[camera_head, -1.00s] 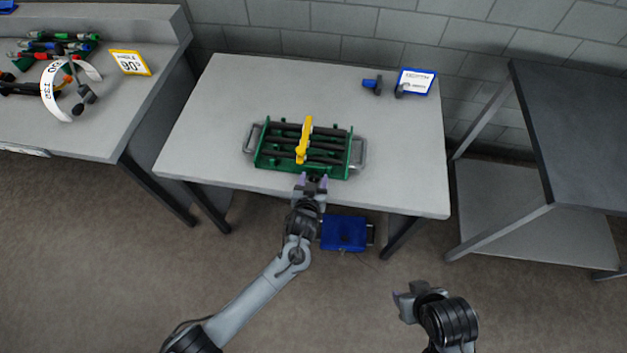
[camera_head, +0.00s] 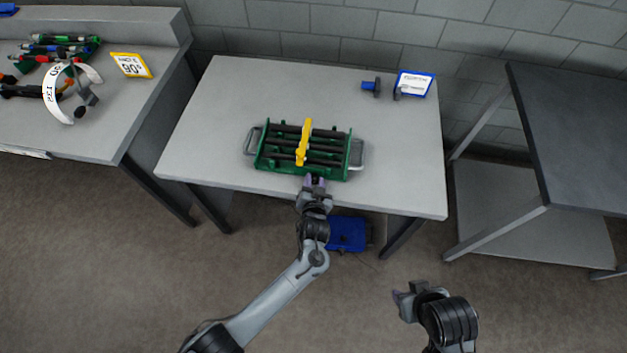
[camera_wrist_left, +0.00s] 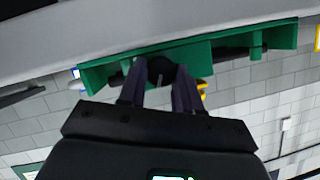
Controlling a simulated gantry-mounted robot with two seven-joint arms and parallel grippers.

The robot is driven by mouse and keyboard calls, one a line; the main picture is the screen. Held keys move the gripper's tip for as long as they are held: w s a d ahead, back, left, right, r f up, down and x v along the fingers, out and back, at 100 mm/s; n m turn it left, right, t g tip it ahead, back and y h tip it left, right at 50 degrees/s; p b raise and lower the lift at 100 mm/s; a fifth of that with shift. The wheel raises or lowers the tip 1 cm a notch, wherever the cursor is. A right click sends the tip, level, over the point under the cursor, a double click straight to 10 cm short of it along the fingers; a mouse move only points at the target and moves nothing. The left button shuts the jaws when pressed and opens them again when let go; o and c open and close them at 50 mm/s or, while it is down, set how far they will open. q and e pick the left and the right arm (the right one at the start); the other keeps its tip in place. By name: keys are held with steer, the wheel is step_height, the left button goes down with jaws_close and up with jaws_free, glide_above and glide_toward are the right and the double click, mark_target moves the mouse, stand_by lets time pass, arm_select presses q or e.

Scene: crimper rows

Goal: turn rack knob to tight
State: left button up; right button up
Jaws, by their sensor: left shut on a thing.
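The green rack (camera_head: 270,164) sits near the front edge of the middle table, with several dark rods across it and a yellow bar (camera_head: 303,142) over its middle. The black rack knob (camera_wrist_left: 161,70) is on the rack's front face, seen in the left wrist view. My left gripper (camera_head: 316,181) is at the rack's front, its fingers shut on the knob; in the left wrist view the fingers (camera_wrist_left: 159,88) lie on either side of it. My right gripper (camera_head: 402,299) hangs over the floor at lower right, clear of the tables; its jaw opening is unclear.
A blue-framed sign (camera_head: 414,84) and a small blue and black part (camera_head: 371,86) are at the table's back right. A blue box (camera_head: 347,235) is below the table's front edge. A left bench (camera_head: 95,140) holds tools and a yellow sign (camera_head: 131,65). A dark table (camera_head: 590,130) stands right.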

arm_select(q)
steer(key=shift+m+y, duration=0.4)
steer(key=o, duration=1)
steer(key=shift+o, duration=0.2)
steer(key=shift+f, duration=0.1)
